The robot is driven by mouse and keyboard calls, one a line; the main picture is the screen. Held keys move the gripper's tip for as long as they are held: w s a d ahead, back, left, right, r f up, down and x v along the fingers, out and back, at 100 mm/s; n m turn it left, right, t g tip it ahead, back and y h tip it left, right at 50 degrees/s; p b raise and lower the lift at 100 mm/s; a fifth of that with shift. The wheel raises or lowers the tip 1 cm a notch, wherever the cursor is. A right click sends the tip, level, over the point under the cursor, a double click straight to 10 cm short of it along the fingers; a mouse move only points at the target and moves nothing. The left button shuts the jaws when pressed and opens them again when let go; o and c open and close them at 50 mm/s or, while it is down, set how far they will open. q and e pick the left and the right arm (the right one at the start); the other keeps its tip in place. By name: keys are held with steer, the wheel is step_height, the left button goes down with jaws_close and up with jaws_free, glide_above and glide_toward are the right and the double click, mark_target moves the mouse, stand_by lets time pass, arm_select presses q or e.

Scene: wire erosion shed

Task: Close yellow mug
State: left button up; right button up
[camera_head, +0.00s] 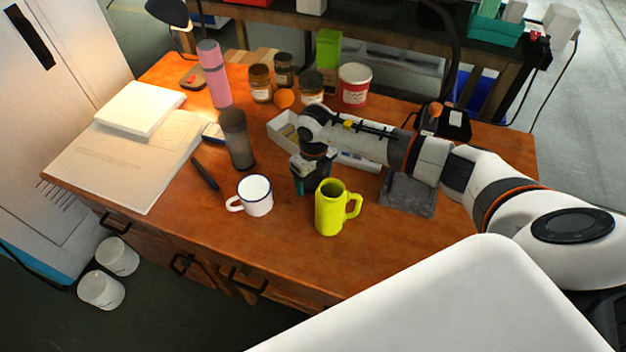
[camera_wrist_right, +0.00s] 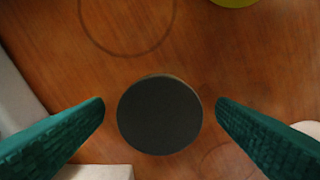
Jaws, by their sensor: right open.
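The yellow-green mug (camera_head: 331,208) stands upright near the table's front edge in the head view, its handle to the right and its top uncovered. A sliver of it shows at the top edge of the right wrist view (camera_wrist_right: 235,2). A dark round disc with a thin tan rim (camera_wrist_right: 160,116) lies between the fingers in the right wrist view; whether it is a lid or a jar top, I cannot tell. My right gripper (camera_head: 303,180) points down just behind the mug, open, its teal fingers apart from the disc on both sides. My left gripper is not in view.
A white enamel mug (camera_head: 255,195) stands left of the yellow mug. A dark tumbler (camera_head: 236,139), pink bottle (camera_head: 214,73) and several jars stand farther back. The front table strip is clear.

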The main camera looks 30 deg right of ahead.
mark_target(314, 181)
steer(key=c, duration=1)
step_height(314, 181, up, 10)
steer(key=shift+r+b, duration=0.1)
steer(key=shift+b, duration=0.6)
steer(key=shift+c, duration=0.2)
